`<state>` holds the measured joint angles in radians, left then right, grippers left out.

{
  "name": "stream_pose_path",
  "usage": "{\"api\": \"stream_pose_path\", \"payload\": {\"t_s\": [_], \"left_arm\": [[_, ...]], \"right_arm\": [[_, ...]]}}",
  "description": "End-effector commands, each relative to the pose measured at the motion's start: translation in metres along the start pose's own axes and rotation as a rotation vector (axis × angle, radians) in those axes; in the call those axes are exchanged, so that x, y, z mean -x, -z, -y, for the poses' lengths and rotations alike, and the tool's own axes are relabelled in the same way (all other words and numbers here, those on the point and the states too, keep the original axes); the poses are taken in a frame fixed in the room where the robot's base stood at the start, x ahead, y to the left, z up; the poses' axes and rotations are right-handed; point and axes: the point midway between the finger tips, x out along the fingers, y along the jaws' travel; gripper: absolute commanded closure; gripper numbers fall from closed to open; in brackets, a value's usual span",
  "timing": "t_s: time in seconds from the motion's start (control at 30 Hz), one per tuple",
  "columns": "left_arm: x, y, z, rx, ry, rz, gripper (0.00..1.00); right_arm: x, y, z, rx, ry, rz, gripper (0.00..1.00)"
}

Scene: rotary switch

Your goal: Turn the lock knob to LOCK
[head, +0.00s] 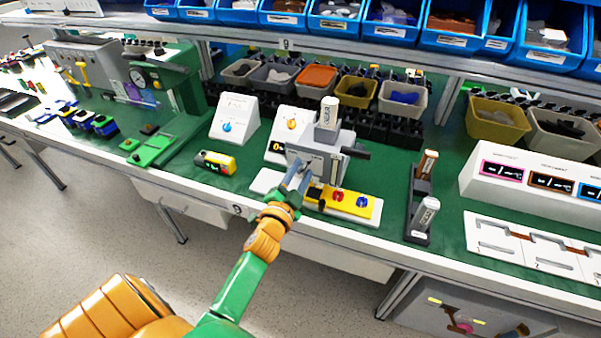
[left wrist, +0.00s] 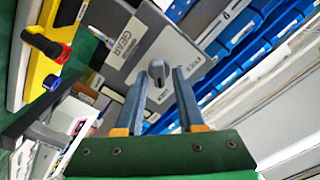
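The lock knob (left wrist: 157,74) is a small grey knob on the face of a grey box (left wrist: 190,38) in the left wrist view. A printed label sits on each side of it; the right one appears to read LOCK. My left gripper (head: 297,174) is in front of the grey box (head: 334,143) in the head view and hides the knob there. In the left wrist view its two blue-grey fingers stand apart, one on each side of the knob, with gaps showing. I cannot tell whether the tips reach around it. My right gripper is in neither view.
A yellow panel (head: 358,204) with red and blue knobs lies just right of my left gripper. White dial boxes (head: 237,117) stand to the left, and a dark holder (head: 415,205) to the right. Bins (head: 357,91) line the back under a shelf.

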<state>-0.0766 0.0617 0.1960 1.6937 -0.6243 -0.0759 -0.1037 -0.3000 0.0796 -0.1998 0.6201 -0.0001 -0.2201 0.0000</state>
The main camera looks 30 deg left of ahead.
Motion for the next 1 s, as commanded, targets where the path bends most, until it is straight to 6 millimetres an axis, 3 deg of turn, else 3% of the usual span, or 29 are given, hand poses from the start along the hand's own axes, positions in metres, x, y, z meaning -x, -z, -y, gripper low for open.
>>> {"api": "stream_pose_path", "payload": {"t_s": [0.33,0.67,1.0], "left_arm": [[0.003,0.000,0.000,0.001,-0.001,0.001,0.53],[0.065,-0.002,-0.001,0.001,-0.001,0.001,0.53],[0.070,0.000,0.000,0.001,0.000,0.000,0.53]], "right_arm": [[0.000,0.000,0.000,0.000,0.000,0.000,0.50],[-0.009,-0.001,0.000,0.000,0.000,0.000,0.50],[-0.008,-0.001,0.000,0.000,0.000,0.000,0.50]]}}
